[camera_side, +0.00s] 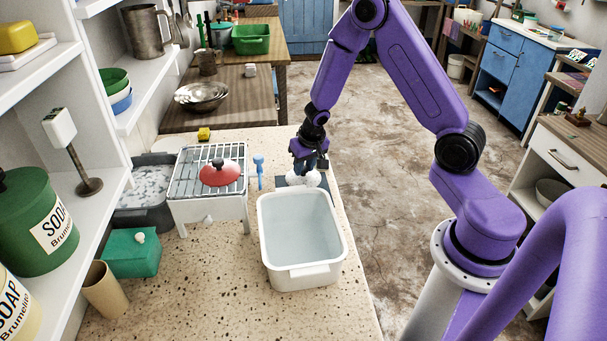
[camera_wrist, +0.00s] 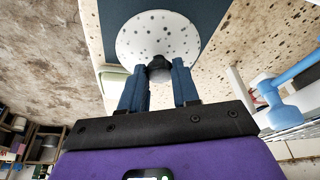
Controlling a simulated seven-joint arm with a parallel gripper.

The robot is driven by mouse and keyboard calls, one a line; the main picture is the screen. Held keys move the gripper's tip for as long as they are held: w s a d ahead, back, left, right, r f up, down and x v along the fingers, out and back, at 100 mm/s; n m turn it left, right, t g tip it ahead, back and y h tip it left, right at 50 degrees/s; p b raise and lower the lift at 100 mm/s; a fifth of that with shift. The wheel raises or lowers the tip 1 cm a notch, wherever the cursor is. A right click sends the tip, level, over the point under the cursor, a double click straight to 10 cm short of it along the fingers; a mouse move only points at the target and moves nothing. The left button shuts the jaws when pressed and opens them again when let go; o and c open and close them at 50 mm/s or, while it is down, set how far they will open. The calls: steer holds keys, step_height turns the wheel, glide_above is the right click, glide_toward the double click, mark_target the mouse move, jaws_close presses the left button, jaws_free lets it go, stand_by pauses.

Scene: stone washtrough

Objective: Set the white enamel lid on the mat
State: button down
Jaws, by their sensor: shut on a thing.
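The white enamel lid (camera_wrist: 150,38) is round, with dark specks and a black knob (camera_wrist: 159,69). My gripper (camera_wrist: 160,80) is shut on this knob, with one blue finger on each side. In the side view my gripper (camera_side: 310,164) points down and the lid (camera_side: 301,179) shows white below it. The dark blue mat (camera_wrist: 212,14) lies behind the lid in the wrist view. In the side view the mat (camera_side: 281,182) shows partly, behind the white tub. The lid overlaps the mat in both views; I cannot tell whether they touch.
The white tub (camera_side: 264,227) stands just in front of the mat. The counter's right edge is close to the mat.

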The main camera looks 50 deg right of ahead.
mark_target(304, 169)
steer(key=shift+w+f, duration=0.2)
steer(key=shift+f, duration=1.55)
steer(key=shift+f, duration=0.1)
steer(key=c, duration=0.8)
jaws_free()
